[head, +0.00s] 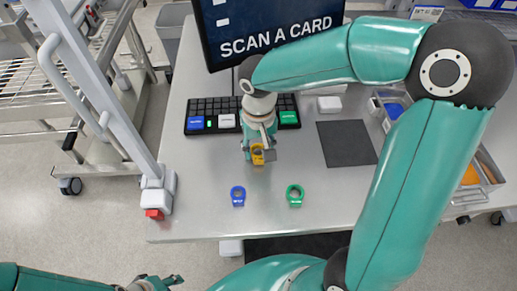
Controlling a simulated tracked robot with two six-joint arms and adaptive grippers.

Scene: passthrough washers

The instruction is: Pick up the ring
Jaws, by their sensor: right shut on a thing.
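My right gripper (259,149) reaches down over the middle of the table and is shut on a yellow ring (257,159). The gripper's fingers partly hide this ring, and I cannot tell whether it touches the table. A blue ring (238,196) lies on the table in front of it, a little to the left. A green ring (295,195) lies to the right of the blue one. My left gripper (172,280) is low at the bottom edge, in front of the table and partly cut off; its opening is unclear.
The grey table (205,165) holds a black keyboard (212,106) behind the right gripper and a dark square mat (346,143) to its right. A screen (270,30) reading "SCAN A CARD" stands at the back. A bin tray (484,170) lies far right. A wire rack (25,75) stands left.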

